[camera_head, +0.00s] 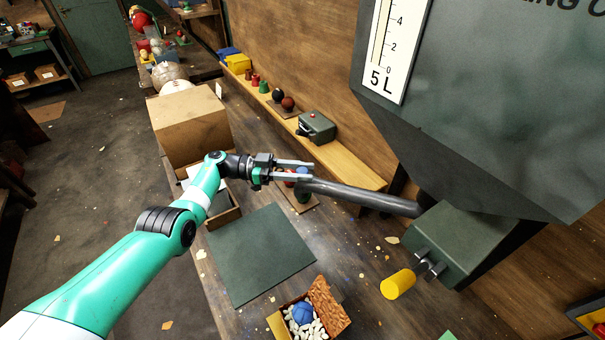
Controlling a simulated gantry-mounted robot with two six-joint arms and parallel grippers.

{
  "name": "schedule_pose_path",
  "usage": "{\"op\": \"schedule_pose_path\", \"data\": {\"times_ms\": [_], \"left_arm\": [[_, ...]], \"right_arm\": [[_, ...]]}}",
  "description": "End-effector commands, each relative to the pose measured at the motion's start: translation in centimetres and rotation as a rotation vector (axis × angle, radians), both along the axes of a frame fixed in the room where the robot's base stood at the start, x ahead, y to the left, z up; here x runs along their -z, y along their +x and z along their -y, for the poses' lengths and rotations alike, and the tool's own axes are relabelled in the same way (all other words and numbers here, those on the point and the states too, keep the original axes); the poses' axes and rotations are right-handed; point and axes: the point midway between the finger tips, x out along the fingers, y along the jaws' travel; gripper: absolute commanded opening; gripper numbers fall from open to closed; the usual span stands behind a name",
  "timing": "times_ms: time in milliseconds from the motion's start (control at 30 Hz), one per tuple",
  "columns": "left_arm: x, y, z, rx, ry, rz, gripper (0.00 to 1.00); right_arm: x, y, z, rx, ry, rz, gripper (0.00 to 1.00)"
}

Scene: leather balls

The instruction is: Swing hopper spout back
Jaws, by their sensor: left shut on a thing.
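The hopper (490,120) is a large dark grey-green body at the upper right, with a white scale marked 5 L. Its spout (365,196) is a dark grey tube that runs left from the hopper's lower box (460,242), over the bench. My left gripper (309,172) is shut on the free left end of the spout; its fingers partly cover that end. My right gripper is not in view.
A dark green mat (258,254) lies on the bench (350,262) below the spout. An open box (275,322) with a blue ball and pale pieces stands in front. A cardboard box (190,125) stands behind my left arm.

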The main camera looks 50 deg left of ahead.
Motion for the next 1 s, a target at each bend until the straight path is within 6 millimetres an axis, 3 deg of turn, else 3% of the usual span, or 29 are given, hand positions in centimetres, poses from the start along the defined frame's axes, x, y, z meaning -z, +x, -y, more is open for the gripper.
{"op": "schedule_pose_path", "data": {"times_ms": [33, 67, 233, 633, 1000], "left_arm": [[0.3, 0.2, -0.1, -0.011, 0.003, -0.006, 0.0], [0.3, 0.2, -0.1, -0.011, 0.003, -0.006, 0.41], [0.3, 0.1, -0.1, -0.008, 0.003, -0.004, 0.69], [0.2, -0.7, -0.9, -0.008, 0.003, -0.003, 0.69], [0.6, -6.7, -6.5, -0.01, 0.002, -0.004, 0.69]], "right_arm": [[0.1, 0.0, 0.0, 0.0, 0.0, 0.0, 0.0], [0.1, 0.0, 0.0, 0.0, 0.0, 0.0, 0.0], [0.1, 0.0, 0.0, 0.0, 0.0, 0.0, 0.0], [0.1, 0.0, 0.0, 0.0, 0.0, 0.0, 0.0], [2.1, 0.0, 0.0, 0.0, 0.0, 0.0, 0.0]]}}
